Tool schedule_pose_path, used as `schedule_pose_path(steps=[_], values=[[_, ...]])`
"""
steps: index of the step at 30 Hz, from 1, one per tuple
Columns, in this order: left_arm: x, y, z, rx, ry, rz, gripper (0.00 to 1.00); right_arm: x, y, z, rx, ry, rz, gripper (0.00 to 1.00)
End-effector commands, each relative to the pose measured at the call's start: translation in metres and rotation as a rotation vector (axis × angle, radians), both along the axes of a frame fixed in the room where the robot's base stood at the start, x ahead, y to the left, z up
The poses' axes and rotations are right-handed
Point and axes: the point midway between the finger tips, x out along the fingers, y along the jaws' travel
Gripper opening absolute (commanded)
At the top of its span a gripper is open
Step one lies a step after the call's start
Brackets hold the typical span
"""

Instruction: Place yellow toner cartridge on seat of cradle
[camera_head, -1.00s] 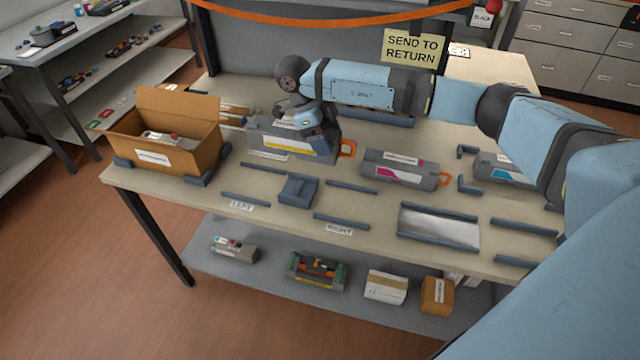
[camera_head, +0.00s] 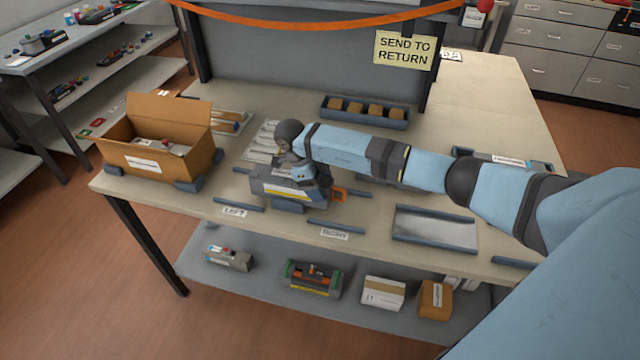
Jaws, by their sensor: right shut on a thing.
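The yellow toner cartridge (camera_head: 285,191) is a grey block with a yellow stripe and an orange handle at its right end. My right gripper (camera_head: 298,174) is shut on it from above; the fingertips are largely hidden by the wrist and the cartridge. The cartridge is over the cradle, roughly level, and covers most of the blue-grey seat. Only the front of the seat (camera_head: 288,208) shows below it. I cannot tell whether the cartridge touches the seat. The cradle's rails (camera_head: 238,204) lie around it, by the LEFT and RIGHT labels. My left gripper is not in view.
An open cardboard box (camera_head: 190,155) stands at the table's left end. A metal plate between rails (camera_head: 435,228) lies to the right. My right arm crosses the table and mostly hides another cartridge. A blue tray (camera_head: 365,112) with brown blocks stands at the back.

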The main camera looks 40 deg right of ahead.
Motion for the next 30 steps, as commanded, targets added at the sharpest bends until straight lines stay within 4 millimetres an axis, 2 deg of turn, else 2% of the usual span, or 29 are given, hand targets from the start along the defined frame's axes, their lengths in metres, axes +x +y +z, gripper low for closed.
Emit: schedule_pose_path(steps=[9, 10, 12, 13, 24, 28, 30], values=[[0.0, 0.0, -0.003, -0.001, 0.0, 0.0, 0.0, 0.001, 0.0, -0.002, 0.001, -0.003, 0.0, 0.0], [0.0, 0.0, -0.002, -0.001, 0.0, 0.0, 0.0, 0.0, 0.0, -0.003, 0.0, -0.001, -0.001, 0.73], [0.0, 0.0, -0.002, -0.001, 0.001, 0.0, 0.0, 0.0, 0.0, -0.002, 0.001, -0.001, 0.0, 0.9], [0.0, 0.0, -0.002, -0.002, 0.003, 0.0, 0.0, 0.0, 0.0, -0.002, 0.0, -0.001, -0.001, 0.94], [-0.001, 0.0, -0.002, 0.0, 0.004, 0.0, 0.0, 0.002, 0.001, 0.004, 0.001, -0.003, 0.0, 0.94], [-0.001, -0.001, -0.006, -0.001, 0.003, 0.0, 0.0, 0.009, 0.007, 0.022, 0.001, -0.006, 0.0, 0.94], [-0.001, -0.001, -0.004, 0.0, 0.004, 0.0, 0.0, 0.015, 0.011, 0.038, -0.001, -0.007, 0.001, 0.94]])
